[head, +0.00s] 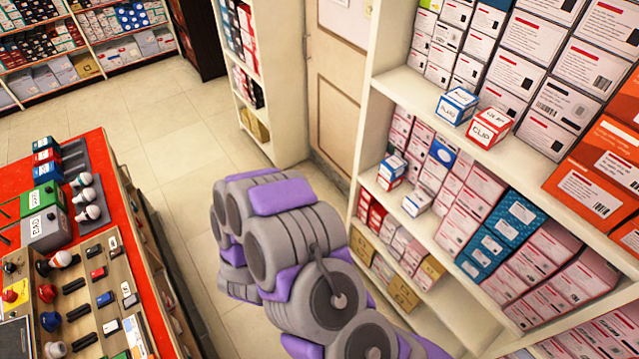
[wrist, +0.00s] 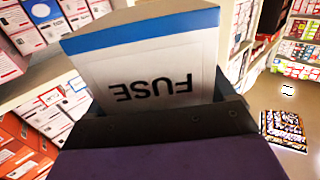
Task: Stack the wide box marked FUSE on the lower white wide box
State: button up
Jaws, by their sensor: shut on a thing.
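The white FUSE box (wrist: 148,75) with a blue edge fills the middle of the wrist view, its lettering upside down. My gripper (wrist: 160,118) is shut on it, and the dark jaw covers its near part. In the head view my gripper and the FUSE box are hidden behind my arm. A small white box with a bluish side (head: 417,201) lies on the middle shelf at the right. It may be the lower white wide box, but I cannot tell for sure.
Shelving (head: 440,225) packed with boxes fills the right side. A CLIP box (head: 489,127) and a blue-white box (head: 457,106) stand on the shelf above. A red counter (head: 100,145) with bulbs and small parts is at the left. Tiled floor (head: 190,150) lies open between.

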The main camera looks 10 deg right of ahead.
jog(key=s+a+f+n+t+y, duration=0.1)
jog(key=a+f+y, duration=0.1)
jog(key=a+f, duration=0.3)
jog(key=a, duration=0.3)
jog(key=shift+a+f+n, duration=0.3)
jog(key=shift+a, duration=0.1)
jog(key=shift+y, duration=0.3)
jog(key=shift+s, duration=0.15)
